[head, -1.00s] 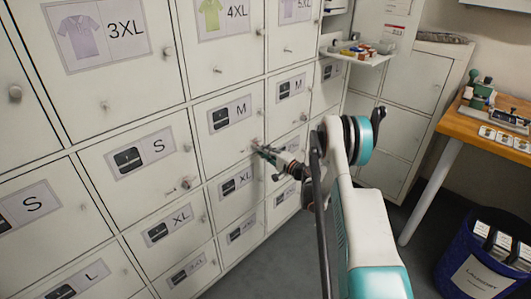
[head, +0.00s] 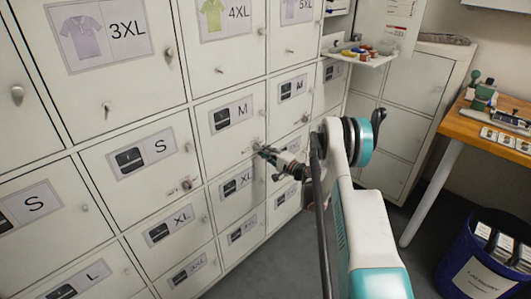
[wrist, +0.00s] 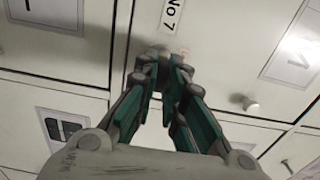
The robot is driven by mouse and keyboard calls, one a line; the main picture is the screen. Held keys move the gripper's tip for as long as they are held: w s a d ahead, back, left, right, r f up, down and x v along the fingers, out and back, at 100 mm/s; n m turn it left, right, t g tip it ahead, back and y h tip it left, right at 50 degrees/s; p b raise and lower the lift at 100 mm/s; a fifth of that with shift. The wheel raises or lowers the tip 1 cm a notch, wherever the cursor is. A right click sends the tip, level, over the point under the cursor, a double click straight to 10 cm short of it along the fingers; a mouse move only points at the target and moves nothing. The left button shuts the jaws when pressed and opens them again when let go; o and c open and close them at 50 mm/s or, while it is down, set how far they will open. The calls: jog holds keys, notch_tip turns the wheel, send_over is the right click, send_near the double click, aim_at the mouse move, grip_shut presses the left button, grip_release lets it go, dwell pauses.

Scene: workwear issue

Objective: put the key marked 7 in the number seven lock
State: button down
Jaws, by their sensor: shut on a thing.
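My gripper (head: 260,150) is at the right edge of a locker door labelled M (head: 228,118), at its lock. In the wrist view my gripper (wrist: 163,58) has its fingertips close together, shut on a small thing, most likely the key. The fingers hide nearly all of it, and no number on it can be read. A tag reading "No 7" (wrist: 174,13) is on the door just beyond the fingertips. The number seven lock is hidden behind the fingertips, so I cannot tell whether the key is in it.
Locker doors with size labels and knobs fill the left, including an S door with a lock (head: 187,184). A shelf with small coloured items (head: 362,55) juts out at the back. A wooden table (head: 490,125) and a blue bin (head: 455,260) stand at right.

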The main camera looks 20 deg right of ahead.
jog(key=shift+w+a, duration=0.1)
jog(key=shift+w, duration=0.25)
dwell(0.7)
